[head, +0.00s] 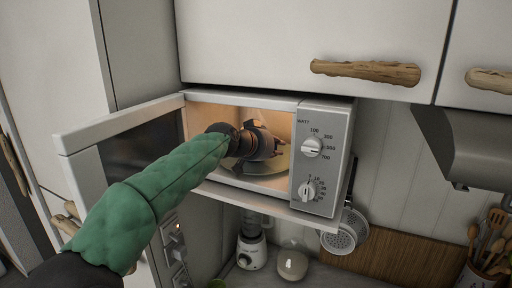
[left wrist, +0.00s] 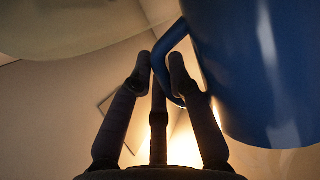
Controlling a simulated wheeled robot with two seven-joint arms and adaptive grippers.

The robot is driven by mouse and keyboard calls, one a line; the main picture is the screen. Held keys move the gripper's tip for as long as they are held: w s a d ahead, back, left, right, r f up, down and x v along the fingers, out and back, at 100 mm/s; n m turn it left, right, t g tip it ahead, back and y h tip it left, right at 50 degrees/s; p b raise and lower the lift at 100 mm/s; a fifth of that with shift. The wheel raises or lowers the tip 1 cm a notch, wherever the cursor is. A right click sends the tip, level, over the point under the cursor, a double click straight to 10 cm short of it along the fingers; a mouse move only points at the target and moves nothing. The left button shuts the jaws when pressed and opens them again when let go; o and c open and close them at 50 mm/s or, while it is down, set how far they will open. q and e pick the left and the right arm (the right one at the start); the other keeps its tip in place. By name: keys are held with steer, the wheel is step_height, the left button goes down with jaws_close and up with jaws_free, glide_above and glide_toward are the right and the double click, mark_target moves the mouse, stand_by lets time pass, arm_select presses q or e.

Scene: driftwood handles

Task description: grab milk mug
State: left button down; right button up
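A blue mug (left wrist: 255,70) with a looped handle (left wrist: 163,52) fills the right side of the left wrist view. What is in it cannot be seen. My left gripper (head: 272,160) reaches through the open door into the lit microwave (head: 240,97), above its turntable (head: 282,163). In the left wrist view its dark fingers (left wrist: 160,72) are drawn together on the mug's handle, one on each side, with the right fingertip within the loop. In the head view the gripper mostly hides the mug. My right gripper is out of view.
The microwave door (head: 120,122) stands open to the left, close beside my left arm. The control panel (head: 320,160) bounds the opening on the right. Cabinets (head: 300,40) hang above. A blender (head: 251,250) and a glass jar (head: 292,263) stand below.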

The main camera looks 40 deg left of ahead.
arm_select(q)
steer(key=shift+r, duration=0.2)
steer(key=shift+r, duration=0.6)
steer(key=shift+s, duration=0.25)
steer(key=s+d+b, duration=0.1)
steer(key=s+b, duration=0.4)
steer(key=s, duration=1.2)
steer(key=shift+s+d, duration=0.2)
